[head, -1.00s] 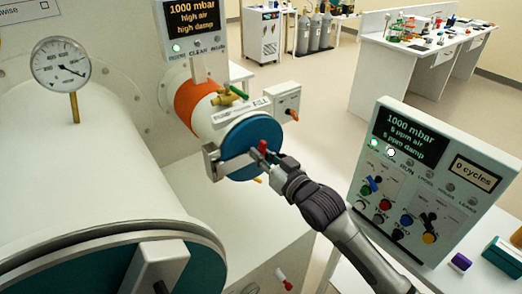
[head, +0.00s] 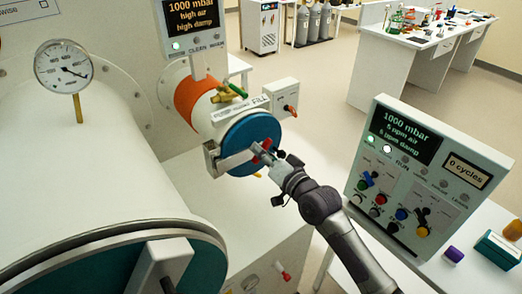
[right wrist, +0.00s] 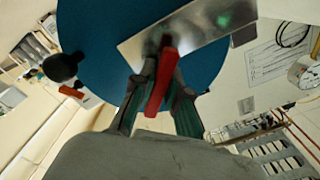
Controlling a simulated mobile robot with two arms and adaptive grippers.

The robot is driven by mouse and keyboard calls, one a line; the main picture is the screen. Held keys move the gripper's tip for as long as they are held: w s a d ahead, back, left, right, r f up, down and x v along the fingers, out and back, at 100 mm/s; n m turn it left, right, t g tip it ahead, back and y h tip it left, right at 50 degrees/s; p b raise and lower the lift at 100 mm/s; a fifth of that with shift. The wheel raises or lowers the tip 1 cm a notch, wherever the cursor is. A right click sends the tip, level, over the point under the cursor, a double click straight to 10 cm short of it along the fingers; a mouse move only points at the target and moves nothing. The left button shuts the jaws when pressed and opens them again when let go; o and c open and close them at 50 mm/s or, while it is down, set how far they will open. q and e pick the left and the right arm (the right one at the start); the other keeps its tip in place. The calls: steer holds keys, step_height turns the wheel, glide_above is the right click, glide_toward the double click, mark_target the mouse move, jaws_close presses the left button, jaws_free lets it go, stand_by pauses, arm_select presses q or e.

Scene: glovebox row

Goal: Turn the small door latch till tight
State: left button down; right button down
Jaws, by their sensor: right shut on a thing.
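The small door (head: 262,128) is a blue disc on the end of the white and orange cylinder in the head view. It fills the top of the right wrist view (right wrist: 90,30). A metal bar (right wrist: 195,28) crosses the door. The red latch handle (right wrist: 160,82) sits on the bar. My right gripper (head: 262,152) is at the door's front in the head view. In the right wrist view its fingers (right wrist: 163,98) are on both sides of the red handle and shut on it. The fingers hide part of the handle in the head view. My left gripper is not in view.
A large white cylinder (head: 85,165) with a gauge (head: 63,66) stands at left. A control panel (head: 425,170) stands right of my arm, near a purple item (head: 454,254) and a teal box (head: 500,249). A small box with an orange knob (head: 290,109) is behind the door.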

stand_by(0.4)
steer(key=c, duration=1.2)
jaws_free()
steer(key=shift+o, duration=0.2)
steer(key=v, duration=1.2)
